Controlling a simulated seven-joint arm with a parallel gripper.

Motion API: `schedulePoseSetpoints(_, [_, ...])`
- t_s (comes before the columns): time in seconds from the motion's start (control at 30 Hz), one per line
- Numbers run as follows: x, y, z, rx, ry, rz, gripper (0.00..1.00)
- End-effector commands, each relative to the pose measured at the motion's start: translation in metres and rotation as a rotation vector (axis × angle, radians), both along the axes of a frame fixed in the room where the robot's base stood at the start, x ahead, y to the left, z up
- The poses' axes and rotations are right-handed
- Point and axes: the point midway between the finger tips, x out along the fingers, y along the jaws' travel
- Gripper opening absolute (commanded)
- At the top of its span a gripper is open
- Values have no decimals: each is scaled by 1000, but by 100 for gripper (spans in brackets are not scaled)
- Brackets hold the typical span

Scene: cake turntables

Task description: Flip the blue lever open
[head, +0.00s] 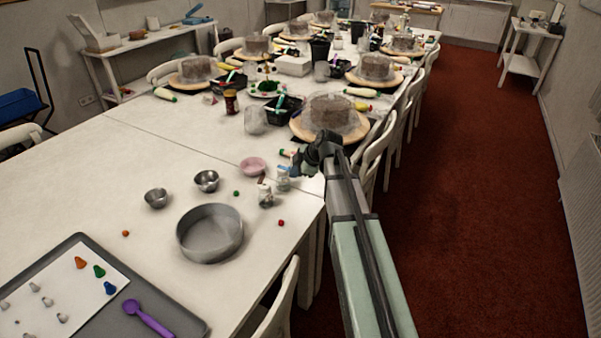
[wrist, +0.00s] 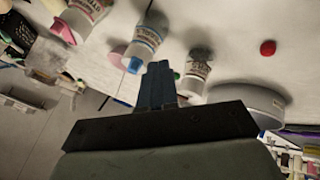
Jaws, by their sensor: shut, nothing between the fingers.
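A small clear-and-white bottle with a light blue top (head: 283,170) stands near the table's right edge in the head view. Its blue top also shows in the wrist view (wrist: 135,66), just left of my fingertips. I cannot make out a separate lever on it, nor whether it is open. My gripper (head: 300,169) is just right of the bottle in the head view. In the wrist view its fingers (wrist: 157,72) are shut together and empty, close beside the blue top. I cannot tell whether they touch it.
A second small bottle (head: 265,195) stands close by, in front. A pink bowl (head: 253,166), a round cake tin (head: 210,233) and a cake on a turntable (head: 331,114) are around. Chairs line the table's right side.

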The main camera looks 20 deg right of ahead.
Motion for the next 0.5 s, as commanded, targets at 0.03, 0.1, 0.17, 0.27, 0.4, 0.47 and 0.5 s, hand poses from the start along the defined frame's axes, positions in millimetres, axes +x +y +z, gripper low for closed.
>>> schedulePoseSetpoints(0.03, [8,0,0,0,0,0,0])
schedulePoseSetpoints(0.1, [13,0,0,0,1,0,0])
schedulePoseSetpoints(0.17, [16,0,0,0,1,0,0])
schedulePoseSetpoints(0.27, [19,0,0,0,1,0,0])
schedulePoseSetpoints(0.4, [19,0,0,0,1,0,0])
schedulePoseSetpoints(0.47, [19,0,0,0,1,0,0])
schedulePoseSetpoints(0.5, [19,0,0,0,1,0,0])
